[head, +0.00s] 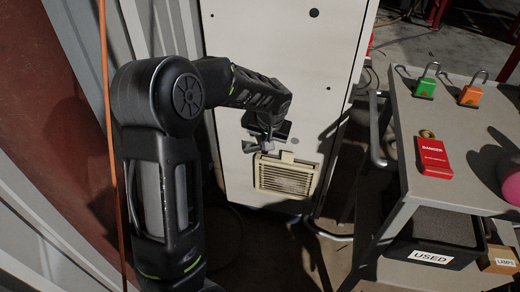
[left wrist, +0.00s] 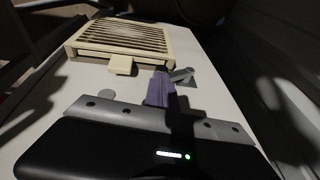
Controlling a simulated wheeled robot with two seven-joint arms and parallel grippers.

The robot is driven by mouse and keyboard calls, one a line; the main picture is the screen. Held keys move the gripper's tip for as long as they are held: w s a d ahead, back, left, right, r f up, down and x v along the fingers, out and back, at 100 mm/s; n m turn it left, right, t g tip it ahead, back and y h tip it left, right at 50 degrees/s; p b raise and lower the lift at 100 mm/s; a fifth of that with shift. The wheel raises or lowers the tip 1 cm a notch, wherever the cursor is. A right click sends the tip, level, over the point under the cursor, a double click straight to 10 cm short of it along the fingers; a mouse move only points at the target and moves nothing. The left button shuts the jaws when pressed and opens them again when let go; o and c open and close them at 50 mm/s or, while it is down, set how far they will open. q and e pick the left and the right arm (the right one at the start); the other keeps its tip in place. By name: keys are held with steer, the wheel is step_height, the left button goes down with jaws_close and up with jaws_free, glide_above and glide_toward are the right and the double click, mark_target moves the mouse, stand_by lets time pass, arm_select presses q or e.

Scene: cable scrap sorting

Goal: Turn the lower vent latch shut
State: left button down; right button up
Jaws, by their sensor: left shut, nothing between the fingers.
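The vent (head: 285,177) is a cream slatted panel low on the pale cabinet door. A small cream tab (head: 287,156), which looks like its latch, sits at the middle of its top edge. My left gripper (head: 266,147) is just above and left of the tab, shut and empty. In the left wrist view the vent (left wrist: 120,38) and the tab (left wrist: 123,65) lie ahead, and the shut fingers (left wrist: 159,88) point beside the tab, apart from it. A small grey piece (left wrist: 183,76) by the fingertips is unclear. My right gripper is not in view.
The cabinet door (head: 285,60) is flat. A grey cart (head: 440,195) at right carries a green padlock (head: 426,82), an orange padlock (head: 472,92) and a red box (head: 434,157). A black bin labelled USED (head: 440,238) is below. An orange cable (head: 108,120) hangs at left.

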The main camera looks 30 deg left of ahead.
arm_select(q)
steer(key=shift+w+d+f+m+g+y+b, duration=0.1)
steer(key=shift+w+d+f+g+y+b, duration=0.1)
steer(key=shift+d+f+y+b, duration=0.4)
steer(key=shift+w+d+f+m+g+y+b, duration=0.15)
steer(key=shift+d+f+g+y+b, duration=0.1)
steer(key=shift+f+y+b, duration=0.55)
steer(key=shift+w+d+f+m+g+y+b, duration=0.15)
steer(key=shift+d+f+y+b, duration=0.35)
steer(key=shift+f+b, duration=0.3)
steer(key=shift+r, duration=0.1)
steer(key=shift+r+p, duration=0.4)
steer(key=shift+r, duration=0.35)
